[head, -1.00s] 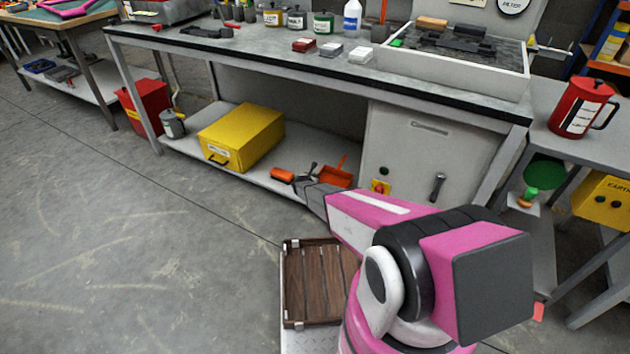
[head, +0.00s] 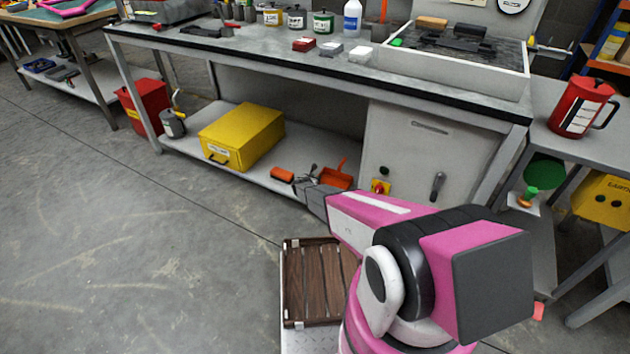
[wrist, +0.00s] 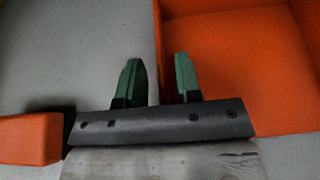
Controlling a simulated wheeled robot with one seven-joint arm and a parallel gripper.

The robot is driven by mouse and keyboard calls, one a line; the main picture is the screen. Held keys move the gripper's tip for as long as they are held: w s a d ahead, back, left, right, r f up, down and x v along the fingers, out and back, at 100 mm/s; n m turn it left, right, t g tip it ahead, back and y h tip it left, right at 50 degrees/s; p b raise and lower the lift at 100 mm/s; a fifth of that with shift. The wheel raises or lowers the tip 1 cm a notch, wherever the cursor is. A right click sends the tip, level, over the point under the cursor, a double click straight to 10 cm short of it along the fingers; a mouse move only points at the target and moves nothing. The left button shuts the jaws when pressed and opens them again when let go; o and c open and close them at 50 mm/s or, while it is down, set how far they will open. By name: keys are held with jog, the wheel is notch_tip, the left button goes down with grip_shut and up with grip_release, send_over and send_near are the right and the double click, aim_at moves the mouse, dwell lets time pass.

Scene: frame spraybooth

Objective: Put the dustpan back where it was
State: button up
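The orange dustpan (head: 337,179) sits on the lower shelf of the bench, between the yellow case and the grey cabinet. In the wrist view the dustpan (wrist: 240,70) fills the upper right, and its left side wall runs up between the green fingertips. My gripper (wrist: 158,80) is open, with one finger left of that wall and one over the pan side. A gap shows between the fingers, and I cannot tell whether either touches the wall. In the head view my gripper (head: 309,175) is small and beside the dustpan, partly hiding it.
An orange block-like item (head: 282,174) lies just left of my gripper on the shelf (head: 230,165). A yellow case (head: 242,135) stands further left; a grey cabinet (head: 425,150) stands right. The benchtop is close above. The floor at left is clear.

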jog(key=v, duration=1.1)
jog(key=shift+s+a+r, duration=0.1)
jog(key=shift+s+r, duration=0.1)
jog(key=shift+s, duration=0.15)
jog(key=s+d+r+m+g, duration=0.3)
jog(key=s+d+r+m, duration=0.4)
jog(key=r, duration=0.2)
jog(key=s+d+r+m+g, duration=0.4)
jog(key=s+d+r+m, duration=0.25)
jog(key=r, duration=0.35)
jog(key=s+r+m+g+y, duration=0.2)
jog(key=s+r+m+y, duration=0.1)
jog(key=s+r+m, duration=0.5)
jog(key=s+d+r+m+g+y, duration=0.1)
jog(key=s+r+m+y, duration=0.3)
jog(key=s, duration=0.9)
notch_tip(320, 180, up, 5)
jog(key=m+g, duration=0.1)
jog(key=m, duration=0.2)
jog(key=shift+m+y, duration=0.3)
jog(key=shift+m, duration=0.05)
